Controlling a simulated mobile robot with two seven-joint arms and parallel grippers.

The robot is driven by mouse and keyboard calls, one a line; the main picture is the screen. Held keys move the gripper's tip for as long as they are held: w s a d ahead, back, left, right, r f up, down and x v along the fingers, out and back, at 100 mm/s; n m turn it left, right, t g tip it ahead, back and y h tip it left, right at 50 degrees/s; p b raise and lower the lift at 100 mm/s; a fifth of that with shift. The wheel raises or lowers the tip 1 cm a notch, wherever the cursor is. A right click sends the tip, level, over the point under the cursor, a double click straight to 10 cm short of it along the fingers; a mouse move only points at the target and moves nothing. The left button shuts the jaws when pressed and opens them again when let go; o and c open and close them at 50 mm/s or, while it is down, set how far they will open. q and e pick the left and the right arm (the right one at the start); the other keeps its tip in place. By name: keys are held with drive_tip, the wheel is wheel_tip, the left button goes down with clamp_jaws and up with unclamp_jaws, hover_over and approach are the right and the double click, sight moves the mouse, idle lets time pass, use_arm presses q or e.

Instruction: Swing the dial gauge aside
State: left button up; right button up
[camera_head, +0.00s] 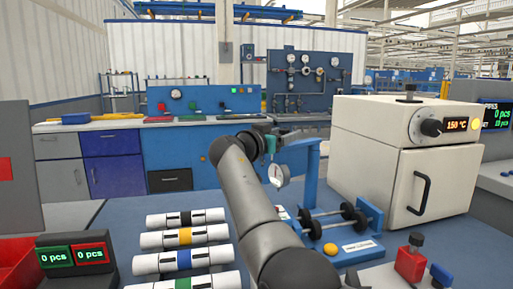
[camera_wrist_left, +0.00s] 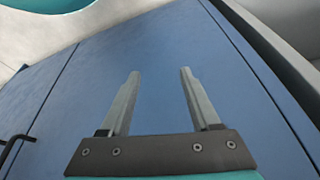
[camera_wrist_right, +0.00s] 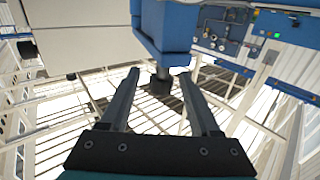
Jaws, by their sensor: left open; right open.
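The dial gauge (camera_head: 279,174) has a round white face and hangs below the arm of a blue stand (camera_head: 310,172), above the roller fixture (camera_head: 333,223). My right gripper (camera_head: 276,141) is at the top of the gauge, by the stand's arm. In the right wrist view my right gripper (camera_wrist_right: 159,74) is open. A blue block (camera_wrist_right: 165,28) with a short dark stem below it shows at its fingertips; I cannot tell whether they touch. My left gripper (camera_wrist_left: 160,73) is open and empty before a blue surface; it is out of the head view.
A white oven (camera_head: 405,150) stands right of the stand. Several white pipes with coloured bands (camera_head: 186,236) lie at the left front. A red-and-green counter box (camera_head: 72,257) and a red clamp (camera_head: 410,262) are near the front edge. My right arm crosses the middle.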

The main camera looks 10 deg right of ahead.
use_arm(q)
drive_tip(key=shift+w+r+t+b, duration=0.15)
drive_tip(key=shift+r+b, duration=0.25)
drive_tip(key=shift+r, duration=0.55)
drive_tip(key=shift+r+t+b, duration=0.15)
drive_tip(key=shift+r+b, duration=0.2)
drive_tip(key=shift+r, duration=0.55)
use_arm(e)
drive_tip(key=v, duration=1.1)
drive_tip(key=shift+s+a, duration=0.25)
drive_tip(key=shift+a, duration=0.05)
drive_tip(key=shift+c, duration=0.3)
